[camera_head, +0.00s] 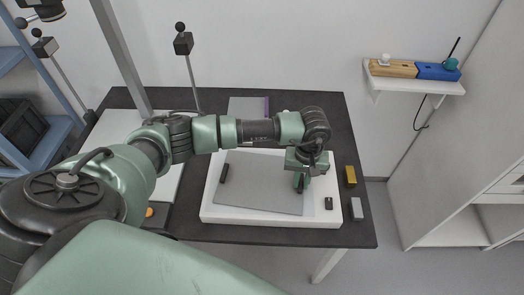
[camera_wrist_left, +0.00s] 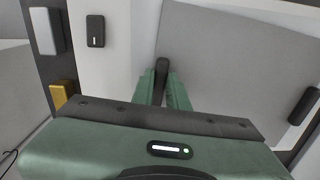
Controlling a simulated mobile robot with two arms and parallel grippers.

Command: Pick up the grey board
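The grey board (camera_head: 255,187) is a flat, light grey plate lying on a white tray (camera_head: 270,220). It has a dark handle (camera_head: 224,173) at its left and another near its right edge. My left gripper (camera_head: 300,184) is over the right handle. In the left wrist view my left gripper (camera_wrist_left: 163,80) has its green fingers on both sides of that dark handle (camera_wrist_left: 162,66). I see no clear gap, but cannot tell whether they press on it. The board (camera_wrist_left: 235,60) and its other handle (camera_wrist_left: 305,105) show beyond. My right gripper is not in view.
The tray stands on a dark table (camera_head: 335,130). A small black block (camera_head: 329,203) is on the tray's right side. A yellow block (camera_head: 350,176) and a grey block (camera_head: 356,209) lie right of it. A purple-edged grey slab (camera_head: 248,107) lies behind.

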